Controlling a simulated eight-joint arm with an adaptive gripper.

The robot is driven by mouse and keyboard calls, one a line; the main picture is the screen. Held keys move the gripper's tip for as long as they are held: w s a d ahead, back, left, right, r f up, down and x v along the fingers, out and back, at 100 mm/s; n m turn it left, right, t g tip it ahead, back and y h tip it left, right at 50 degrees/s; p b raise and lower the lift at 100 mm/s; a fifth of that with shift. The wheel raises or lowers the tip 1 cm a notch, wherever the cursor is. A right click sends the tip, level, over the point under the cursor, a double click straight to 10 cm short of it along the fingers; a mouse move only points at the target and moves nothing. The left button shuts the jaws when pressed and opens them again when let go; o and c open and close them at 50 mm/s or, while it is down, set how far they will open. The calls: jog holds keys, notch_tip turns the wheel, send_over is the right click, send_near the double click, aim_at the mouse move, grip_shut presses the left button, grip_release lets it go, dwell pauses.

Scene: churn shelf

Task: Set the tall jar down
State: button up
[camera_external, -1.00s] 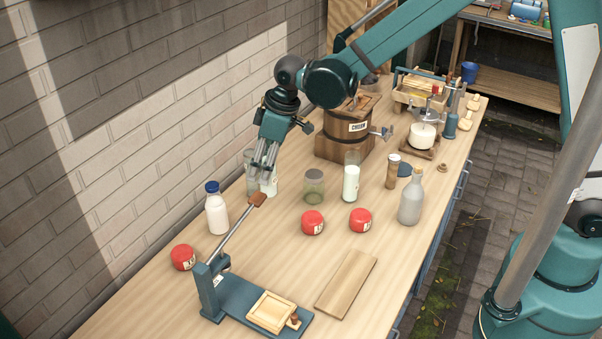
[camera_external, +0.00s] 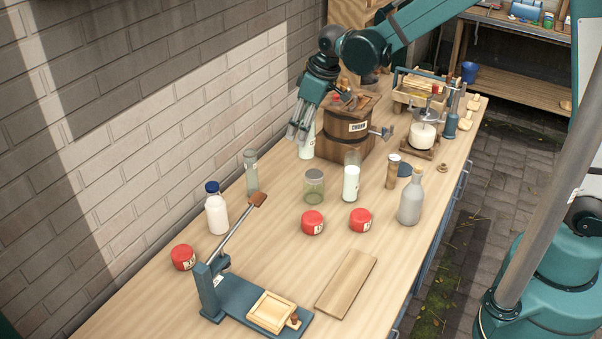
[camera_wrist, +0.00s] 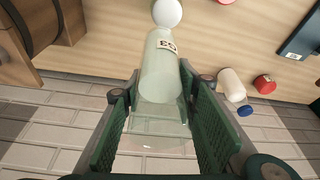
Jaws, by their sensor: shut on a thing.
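The tall jar (camera_external: 307,147) is clear glass with a whitish filling and a label, just left of the wooden churn in the outside view. My gripper (camera_external: 300,132) is shut on its upper part. In the wrist view the jar (camera_wrist: 161,72) stands between the two green finger pads (camera_wrist: 165,118), its label facing the camera. I cannot tell whether the jar's base touches the table or hangs just above it.
The wooden churn (camera_external: 337,138) stands close on the right, the brick wall behind. An empty tall glass (camera_external: 251,172), a milk bottle (camera_external: 216,212), a squat green jar (camera_external: 314,188) and another milk-filled jar (camera_external: 351,182) stand nearer. Bare table lies between them.

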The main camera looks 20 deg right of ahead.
jog(key=w+d+m, duration=0.2)
jog(key=w+d, duration=0.2)
jog(key=d, duration=0.4)
jog(key=shift+w+d+f, duration=0.1)
jog(key=shift+d+f, duration=0.1)
jog(key=shift+f, duration=1.05)
jog(key=shift+d+f, duration=0.2)
jog(key=shift+f, duration=1.05)
jog(key=shift+f, duration=2.9)
jog(key=shift+f, duration=0.1)
jog(key=shift+f, duration=2)
jog(key=shift+f, duration=0.15)
